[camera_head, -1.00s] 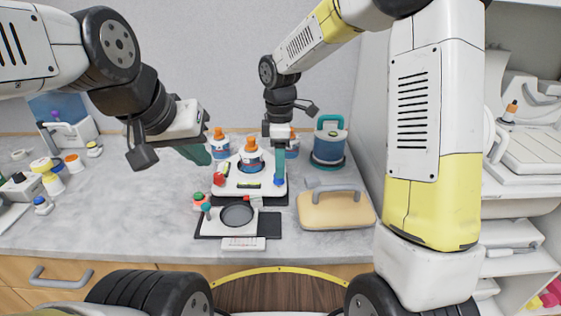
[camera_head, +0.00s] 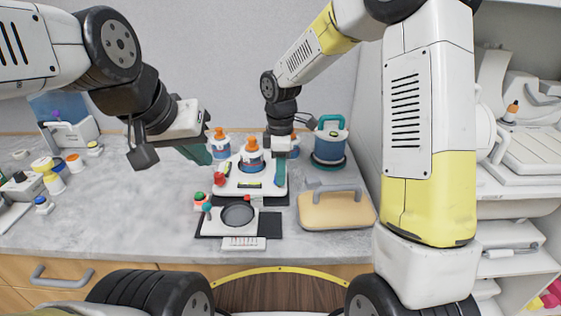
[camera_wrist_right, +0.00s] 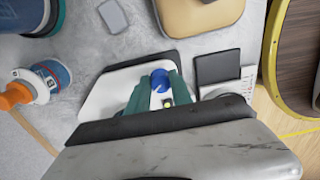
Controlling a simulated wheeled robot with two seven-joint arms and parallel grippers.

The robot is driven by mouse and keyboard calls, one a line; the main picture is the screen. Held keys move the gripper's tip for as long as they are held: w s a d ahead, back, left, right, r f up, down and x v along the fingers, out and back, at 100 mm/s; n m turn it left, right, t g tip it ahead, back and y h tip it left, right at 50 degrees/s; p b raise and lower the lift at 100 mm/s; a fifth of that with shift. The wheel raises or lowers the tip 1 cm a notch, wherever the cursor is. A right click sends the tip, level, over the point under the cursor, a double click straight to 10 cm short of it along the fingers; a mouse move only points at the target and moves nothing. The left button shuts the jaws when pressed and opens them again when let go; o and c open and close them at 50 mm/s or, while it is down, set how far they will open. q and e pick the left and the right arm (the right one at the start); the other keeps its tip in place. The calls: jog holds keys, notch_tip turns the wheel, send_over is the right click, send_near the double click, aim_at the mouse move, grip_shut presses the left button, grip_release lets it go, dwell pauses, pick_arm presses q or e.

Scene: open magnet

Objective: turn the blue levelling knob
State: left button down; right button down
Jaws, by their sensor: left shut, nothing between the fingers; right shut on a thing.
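The blue levelling knob (camera_wrist_right: 160,80) sits on a white levelling plate (camera_wrist_right: 103,96), close to its corner. My right gripper (camera_wrist_right: 161,88) points down onto it with its green fingers on either side, shut on the knob. In the head view my right gripper (camera_head: 280,172) stands at the plate's right front corner and hides the knob. The white plate (camera_head: 230,184) also carries a red knob (camera_head: 219,178) at its left and a green level vial (camera_head: 249,184). My left gripper (camera_head: 197,152) is shut and empty, held above the counter to the left of the plate.
Orange-capped bottles (camera_head: 252,152) stand on and behind the plate. A scale with a round dish (camera_head: 238,214) is in front. A tan block with a grey handle (camera_head: 335,210) and a teal-handled canister (camera_head: 330,145) are to the right. The counter at left centre (camera_head: 130,205) is clear.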

jog(key=m, duration=1.3)
jog(key=shift+s, duration=0.15)
dwell(0.6)
jog(key=shift+y, duration=0.3)
jog(key=c, duration=1.1)
grip_release()
jog(key=shift+c, duration=0.2)
